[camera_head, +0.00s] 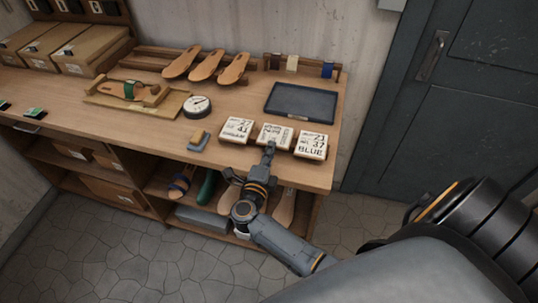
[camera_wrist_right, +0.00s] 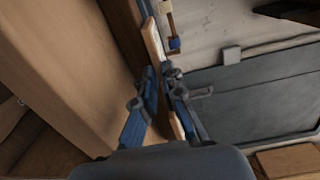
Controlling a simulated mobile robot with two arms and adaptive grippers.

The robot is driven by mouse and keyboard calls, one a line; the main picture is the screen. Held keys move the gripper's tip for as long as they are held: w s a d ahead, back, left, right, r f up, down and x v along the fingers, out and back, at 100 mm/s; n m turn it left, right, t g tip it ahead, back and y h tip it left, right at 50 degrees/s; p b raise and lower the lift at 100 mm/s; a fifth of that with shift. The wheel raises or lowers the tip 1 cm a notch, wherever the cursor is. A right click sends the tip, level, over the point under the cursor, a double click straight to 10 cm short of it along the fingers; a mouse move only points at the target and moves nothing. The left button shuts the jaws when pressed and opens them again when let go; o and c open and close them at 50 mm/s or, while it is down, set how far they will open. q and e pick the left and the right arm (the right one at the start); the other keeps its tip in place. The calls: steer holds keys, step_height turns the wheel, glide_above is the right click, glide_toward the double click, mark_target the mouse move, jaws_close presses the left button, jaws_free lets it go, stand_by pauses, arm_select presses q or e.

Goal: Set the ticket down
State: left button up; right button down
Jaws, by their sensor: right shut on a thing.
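Three pale tickets with dark print are in a row at the bench's front right. The left ticket (camera_head: 236,130) and the right ticket (camera_head: 311,145), which reads BLUE, lie on the bench. My right gripper (camera_head: 269,149) is shut on the middle ticket (camera_head: 275,133) at its near edge. In the right wrist view, the fingers (camera_wrist_right: 164,90) close on a thin, light slab, the ticket seen edge-on (camera_wrist_right: 153,44). I cannot tell whether its underside touches the bench. My left gripper is not in view.
The wooden bench (camera_head: 233,93) carries a dark tray (camera_head: 302,102) behind the tickets, a round gauge (camera_head: 197,106), a small block (camera_head: 198,140) and a sandal in a wooden jig (camera_head: 130,91). Sandal soles (camera_head: 205,67) stand at the back. A dark door (camera_head: 445,100) is to the right.

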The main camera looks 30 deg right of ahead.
steer(key=shift+w+a+f, duration=0.15)
steer(key=shift+w+a, duration=0.05)
steer(key=shift+w, duration=0.05)
steer(key=shift+a, duration=0.3)
steer(key=c, duration=1.8)
jaws_free()
steer(key=shift+s+d, duration=0.15)
steer(key=shift+d, duration=0.05)
steer(key=o, duration=0.3)
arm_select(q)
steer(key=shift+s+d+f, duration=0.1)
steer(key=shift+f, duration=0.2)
arm_select(e)
steer(key=shift+o, duration=0.2)
